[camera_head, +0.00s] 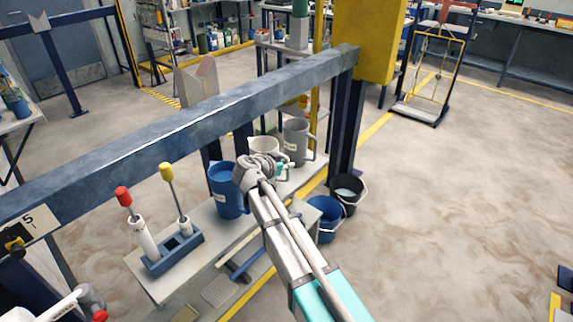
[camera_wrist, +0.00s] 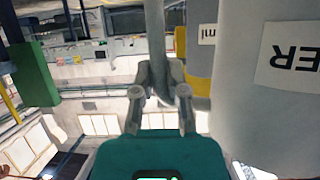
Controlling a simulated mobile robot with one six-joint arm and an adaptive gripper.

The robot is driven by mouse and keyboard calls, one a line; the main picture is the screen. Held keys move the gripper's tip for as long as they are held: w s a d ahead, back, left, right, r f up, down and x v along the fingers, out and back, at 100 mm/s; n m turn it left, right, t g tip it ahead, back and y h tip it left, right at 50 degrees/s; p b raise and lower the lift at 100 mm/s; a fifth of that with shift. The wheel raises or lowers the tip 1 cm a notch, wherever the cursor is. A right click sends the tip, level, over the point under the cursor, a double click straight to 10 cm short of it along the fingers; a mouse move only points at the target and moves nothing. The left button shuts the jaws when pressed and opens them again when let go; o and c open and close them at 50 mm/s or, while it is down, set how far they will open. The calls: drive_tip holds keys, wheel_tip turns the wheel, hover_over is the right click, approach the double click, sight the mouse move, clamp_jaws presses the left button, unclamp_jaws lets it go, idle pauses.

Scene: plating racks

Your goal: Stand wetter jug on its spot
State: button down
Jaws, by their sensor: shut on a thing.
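The wetter jug (camera_head: 264,145) is a white jug on the bench side of the beam, partly hidden behind my wrist. In the wrist view the jug (camera_wrist: 262,110) fills the right side, with a label ending in "ER" upside down. My gripper (camera_wrist: 158,88) is shut on its upright pale handle (camera_wrist: 154,30). In the head view my gripper (camera_head: 284,167) is small and partly covered by my wrist. I cannot tell whether the jug's base touches the bench.
A dark blue rack (camera_head: 173,254) holds two capped tools. The long beam (camera_head: 130,137) crosses above the bench (camera_head: 145,277). Two buckets (camera_head: 325,218) (camera_head: 347,193) stand on the floor.

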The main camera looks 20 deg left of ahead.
drive_tip(key=shift+f, duration=0.25)
drive_tip(key=c, duration=0.6)
unclamp_jaws()
drive_tip(key=shift+d+r, duration=0.1)
drive_tip(key=shift+d, duration=0.15)
drive_tip(key=shift+s+n, duration=0.1)
drive_tip(key=shift+n, duration=0.2)
